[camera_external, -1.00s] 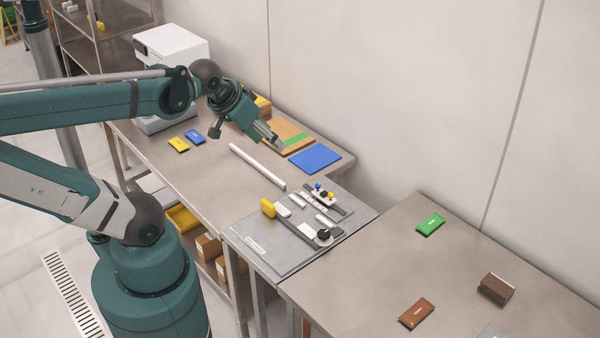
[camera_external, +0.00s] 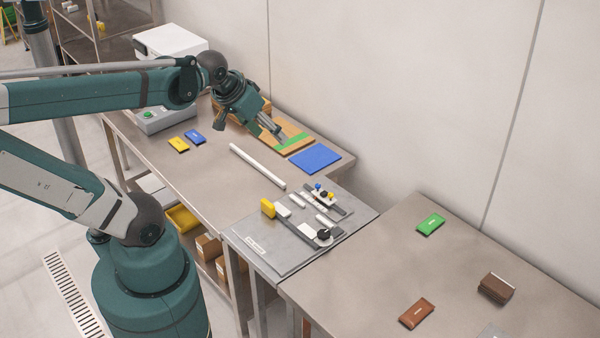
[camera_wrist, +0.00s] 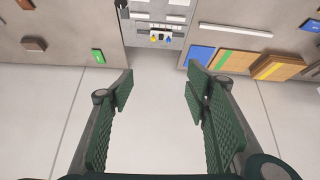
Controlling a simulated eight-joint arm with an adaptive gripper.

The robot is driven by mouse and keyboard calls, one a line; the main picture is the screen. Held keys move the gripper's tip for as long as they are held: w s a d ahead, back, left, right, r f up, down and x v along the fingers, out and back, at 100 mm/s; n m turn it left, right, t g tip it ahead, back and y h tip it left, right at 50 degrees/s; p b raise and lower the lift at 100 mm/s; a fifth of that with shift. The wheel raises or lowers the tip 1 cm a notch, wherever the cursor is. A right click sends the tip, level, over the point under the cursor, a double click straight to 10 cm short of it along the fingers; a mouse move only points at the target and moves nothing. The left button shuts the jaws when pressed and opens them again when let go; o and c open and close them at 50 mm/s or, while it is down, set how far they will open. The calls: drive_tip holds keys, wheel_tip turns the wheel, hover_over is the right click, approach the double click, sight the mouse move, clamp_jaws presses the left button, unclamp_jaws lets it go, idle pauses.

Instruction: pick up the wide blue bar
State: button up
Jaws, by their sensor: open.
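A small flat blue bar (camera_external: 195,136) lies on the long metal table beside a yellow bar (camera_external: 179,144). A bigger flat blue square (camera_external: 315,157) lies near the table's right end; in the wrist view it shows as a blue patch (camera_wrist: 201,55). A blue edge (camera_wrist: 311,25) also shows at the far right of the wrist view; I cannot tell for sure which piece it is. My gripper (camera_external: 272,130) is in the air above the table's back side, by the wooden boards. In the wrist view its two green-padded fingers (camera_wrist: 160,82) stand wide apart with nothing between them.
Wooden boards with a green stripe (camera_external: 293,139) lie behind the blue square. A white rod (camera_external: 257,166) lies mid-table. A grey fixture plate (camera_external: 270,250) holds small parts. A grey button box (camera_external: 160,118) stands left. Green (camera_external: 431,224) and brown (camera_external: 416,313) bars lie on the right table.

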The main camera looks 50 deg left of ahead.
drive_tip(key=w+a+n+g+y, duration=0.15)
drive_tip(key=w+a+n, duration=0.35)
drive_tip(key=w+a, duration=0.7)
drive_tip(key=w+a+f+n+g+b, duration=0.1)
drive_tip(key=w+a+f+n, duration=0.15)
drive_tip(key=a, duration=0.75)
drive_tip(key=w+a+f+n+g+b, duration=0.1)
drive_tip(key=w+a+f+n+g, duration=0.15)
drive_tip(key=a, duration=0.75)
drive_tip(key=n+g+h+b, duration=0.1)
drive_tip(key=n+g+h, duration=0.1)
drive_tip(key=n, duration=0.5)
hover_over(194, 134)
wheel_tip(194, 134, down, 26)
drive_tip(key=shift+f, duration=0.1)
drive_tip(key=shift+f, duration=0.15)
drive_tip(key=shift+f+b, duration=0.3)
drive_tip(key=shift+f, duration=0.85)
